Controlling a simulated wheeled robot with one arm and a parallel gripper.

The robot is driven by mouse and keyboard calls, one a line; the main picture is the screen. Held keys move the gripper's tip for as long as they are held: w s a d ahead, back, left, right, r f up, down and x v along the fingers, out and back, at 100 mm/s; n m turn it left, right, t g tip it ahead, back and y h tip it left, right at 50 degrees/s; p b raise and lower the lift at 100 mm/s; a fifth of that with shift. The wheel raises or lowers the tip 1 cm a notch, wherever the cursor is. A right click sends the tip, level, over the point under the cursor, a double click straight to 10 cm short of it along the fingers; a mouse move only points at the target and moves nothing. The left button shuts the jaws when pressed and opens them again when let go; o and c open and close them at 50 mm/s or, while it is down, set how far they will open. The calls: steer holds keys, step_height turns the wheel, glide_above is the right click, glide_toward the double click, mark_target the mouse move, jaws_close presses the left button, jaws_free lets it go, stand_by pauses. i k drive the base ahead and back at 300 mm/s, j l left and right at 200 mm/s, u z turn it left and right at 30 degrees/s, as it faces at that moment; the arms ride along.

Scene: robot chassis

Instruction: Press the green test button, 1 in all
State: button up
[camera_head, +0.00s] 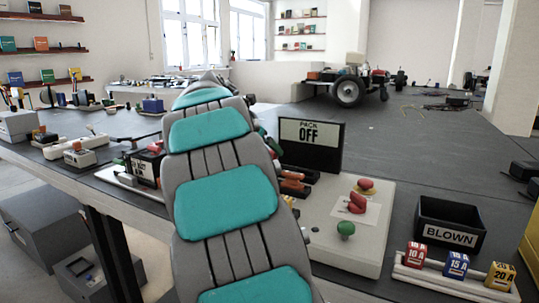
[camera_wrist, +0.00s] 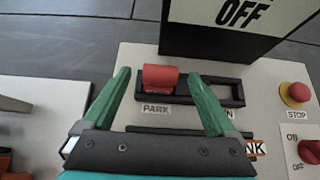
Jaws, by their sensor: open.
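The green button (camera_head: 346,229) is a round domed knob on the near right part of the pale control panel (camera_head: 330,262) in the head view. It is not visible in the wrist view. My gripper (camera_wrist: 159,78) is open over the panel, with its two green fingers on either side of a red block in the picture. I cannot tell whether they touch it. The red block (camera_wrist: 160,78) sits at the PARK end of a dark slot (camera_wrist: 215,92). In the head view my own arm hides the gripper and the panel's left part.
A sign (camera_head: 311,146) reading PACK OFF stands behind the panel. The red STOP button (camera_wrist: 296,94) and red ON/OFF knob (camera_wrist: 311,151) are at the panel's right. A black BLOWN bin (camera_head: 450,225) and a rack of fuses (camera_head: 455,279) stand further right.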

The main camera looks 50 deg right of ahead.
mark_target(345, 228)
steer(key=k+j, duration=0.1)
steer(key=j, duration=0.4)
steer(key=k+j, duration=0.1)
steer(key=j, duration=0.35)
steer(key=k+j, duration=0.1)
steer(key=j, duration=0.4)
